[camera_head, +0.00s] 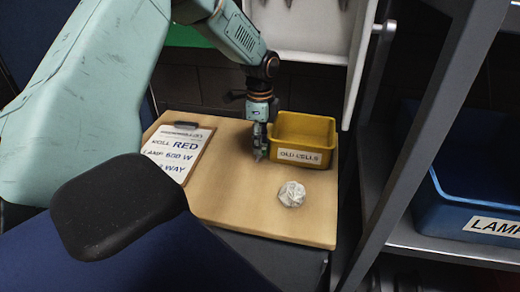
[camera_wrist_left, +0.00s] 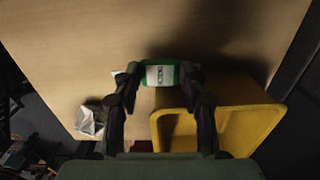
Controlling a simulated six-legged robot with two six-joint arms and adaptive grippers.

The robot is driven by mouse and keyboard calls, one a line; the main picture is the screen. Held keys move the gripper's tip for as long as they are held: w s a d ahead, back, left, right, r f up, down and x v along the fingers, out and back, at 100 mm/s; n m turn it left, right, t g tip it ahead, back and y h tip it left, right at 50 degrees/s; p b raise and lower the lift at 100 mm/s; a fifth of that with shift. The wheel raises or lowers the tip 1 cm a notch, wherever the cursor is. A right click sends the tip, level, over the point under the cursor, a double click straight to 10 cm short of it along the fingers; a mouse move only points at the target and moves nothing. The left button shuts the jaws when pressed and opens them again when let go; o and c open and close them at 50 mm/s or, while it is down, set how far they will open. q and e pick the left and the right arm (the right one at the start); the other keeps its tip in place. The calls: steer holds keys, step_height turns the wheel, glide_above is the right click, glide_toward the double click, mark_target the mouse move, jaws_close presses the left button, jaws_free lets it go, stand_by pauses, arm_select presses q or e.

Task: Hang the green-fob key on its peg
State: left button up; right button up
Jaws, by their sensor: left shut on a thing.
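My left gripper (camera_head: 259,148) points down just above the wooden table top, beside the left end of the yellow bin. In the left wrist view, its fingers (camera_wrist_left: 160,78) are shut on the green fob (camera_wrist_left: 174,66), which carries a white label with dark marks. The key's metal part is not clearly seen. In the head view the fob is too small or hidden to make out. A pale panel (camera_head: 305,34) stands behind the table with dark narrow shapes at its cut-off top; I cannot tell whether these are pegs. My right gripper is not in view.
The yellow bin (camera_head: 292,127) is labelled OLD CELLS. Crumpled paper (camera_head: 292,194) lies on the wooden table top (camera_head: 235,200), with a clipboard (camera_head: 180,150) at left. A dark shelf frame (camera_head: 420,120) with a blue bin (camera_head: 455,205) stands right. The table's front middle is clear.

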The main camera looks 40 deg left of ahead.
arm_select(q)
steer(key=f, duration=0.3)
steer(key=shift+w+a+f+p, duration=0.2)
steer(key=shift+f+p, duration=0.15)
steer(key=shift+s+d, duration=0.1)
steer(key=o, duration=1.1)
steer(key=shift+s+d+r, duration=0.1)
steer(key=shift+s, duration=0.05)
steer(key=shift+c, duration=0.2)
steer(key=o, duration=0.3)
steer(key=shift+w, duration=0.2)
steer(key=shift+s, duration=0.1)
